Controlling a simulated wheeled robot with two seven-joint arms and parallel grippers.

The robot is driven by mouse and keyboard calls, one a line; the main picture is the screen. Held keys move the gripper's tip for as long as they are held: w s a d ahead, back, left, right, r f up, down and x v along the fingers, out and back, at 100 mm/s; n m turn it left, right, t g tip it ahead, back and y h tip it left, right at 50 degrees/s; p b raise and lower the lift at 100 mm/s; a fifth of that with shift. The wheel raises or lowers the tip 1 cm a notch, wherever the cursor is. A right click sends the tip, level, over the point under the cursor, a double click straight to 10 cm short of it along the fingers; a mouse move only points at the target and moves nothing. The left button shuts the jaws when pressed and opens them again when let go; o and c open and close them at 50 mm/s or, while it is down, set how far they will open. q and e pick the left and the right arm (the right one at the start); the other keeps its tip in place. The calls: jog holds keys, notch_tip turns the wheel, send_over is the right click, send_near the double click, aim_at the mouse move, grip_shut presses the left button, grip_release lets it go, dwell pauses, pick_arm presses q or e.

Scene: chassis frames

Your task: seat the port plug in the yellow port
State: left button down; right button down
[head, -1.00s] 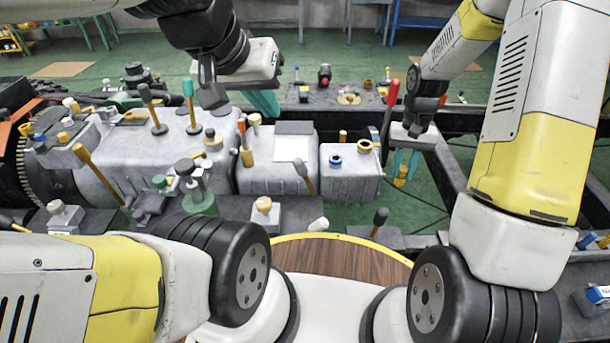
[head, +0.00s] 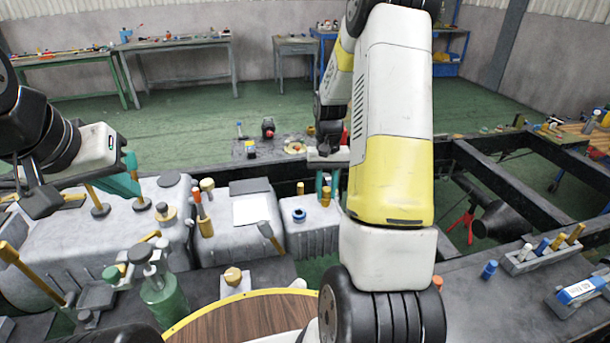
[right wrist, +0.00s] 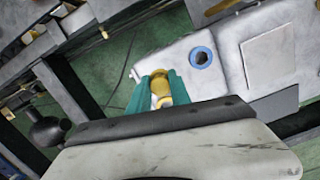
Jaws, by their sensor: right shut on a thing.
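The yellow port plug (right wrist: 159,88) is between the teal fingers of my right gripper (right wrist: 158,86), which is shut on it. In the head view my right gripper (head: 326,186) is over the far right part of a grey tank (head: 318,238). A yellow piece shows at its fingertips. I cannot tell whether it is the plug or the yellow port, and the port is not clearly distinguishable. A blue-ringed port (head: 299,215) is nearer on the tank top; it also shows in the right wrist view (right wrist: 202,56). My left gripper (head: 122,184) is over the large grey housing at left, its jaw opening unclear.
A yellow peg (head: 300,188) stands at the tank's far edge. A green bottle-like part (head: 163,297) stands nearer. A holder with pegs (head: 540,255) is on the right. Dark chassis beams run behind and to the right.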

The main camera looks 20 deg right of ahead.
jog(key=w, duration=0.2)
jog(key=w+d, duration=0.1)
jog(key=w, duration=0.2)
jog(key=w+d, duration=0.1)
jog(key=w, duration=0.1)
jog(key=shift+w+d+f, duration=0.2)
jog(key=shift+f, duration=1.9)
jog(key=shift+f, duration=0.15)
jog(key=c, duration=1.2)
grip_release()
